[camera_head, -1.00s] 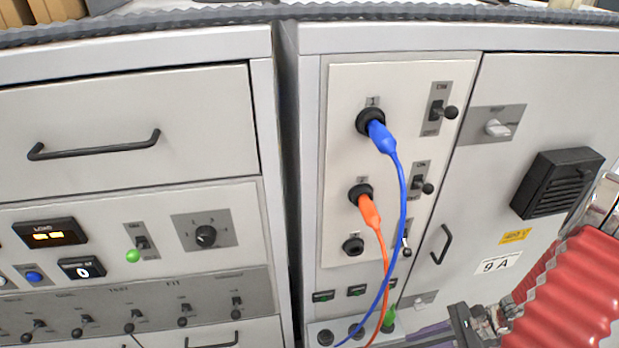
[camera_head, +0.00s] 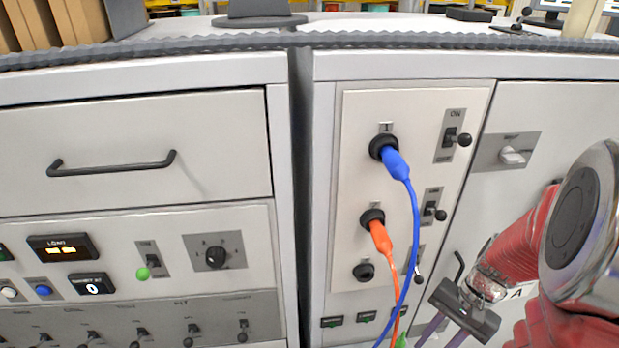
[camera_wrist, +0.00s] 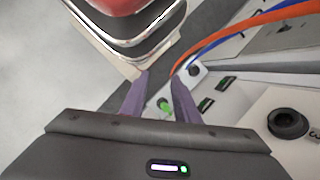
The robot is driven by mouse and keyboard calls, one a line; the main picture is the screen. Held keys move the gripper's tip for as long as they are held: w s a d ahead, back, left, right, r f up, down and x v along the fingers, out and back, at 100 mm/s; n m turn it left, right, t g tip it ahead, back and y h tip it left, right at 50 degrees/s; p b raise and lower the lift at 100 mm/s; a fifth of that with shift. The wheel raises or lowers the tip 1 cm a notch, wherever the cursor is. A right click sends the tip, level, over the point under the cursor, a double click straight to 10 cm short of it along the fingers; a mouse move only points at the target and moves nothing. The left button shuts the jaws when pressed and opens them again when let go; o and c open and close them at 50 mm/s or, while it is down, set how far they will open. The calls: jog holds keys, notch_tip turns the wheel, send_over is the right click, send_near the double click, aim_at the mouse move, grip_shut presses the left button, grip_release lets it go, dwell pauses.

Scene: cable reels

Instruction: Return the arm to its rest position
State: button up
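My gripper (camera_head: 440,335) is at the lower right in the head view, below the arm's red sleeve, with its fingers cut off by the frame's bottom edge. In the wrist view its two purple fingers (camera_wrist: 160,80) stand apart, open and empty. A green plug (camera_wrist: 166,106) shows in the gap between them, beyond the fingers and not gripped. In the head view the green plug (camera_head: 402,341) is barely visible at the bottom edge. A blue plug (camera_head: 395,163) sits in the top socket and an orange plug (camera_head: 380,236) in the middle one.
The bottom socket (camera_head: 364,271) is empty. Blue and orange cables hang down the panel close to my gripper's left. The cabinet door with a black handle (camera_head: 460,266) is behind the arm. A drawer cabinet (camera_head: 120,150) stands at left.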

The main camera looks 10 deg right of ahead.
jog(key=a+r+n+t+h, duration=0.2)
jog(key=a+r+n, duration=0.3)
jog(key=r, duration=0.5)
jog(key=a+r+n+t+h, duration=0.1)
jog(key=a+r+n+t, duration=0.3)
jog(key=a+r, duration=0.5)
notch_tip(320, 180, up, 2)
jog(key=shift+a+r+n+t+h, duration=0.1)
jog(key=shift+a+n+t+h, duration=0.3)
jog(key=shift+n, duration=0.1)
jog(key=shift+d, duration=0.1)
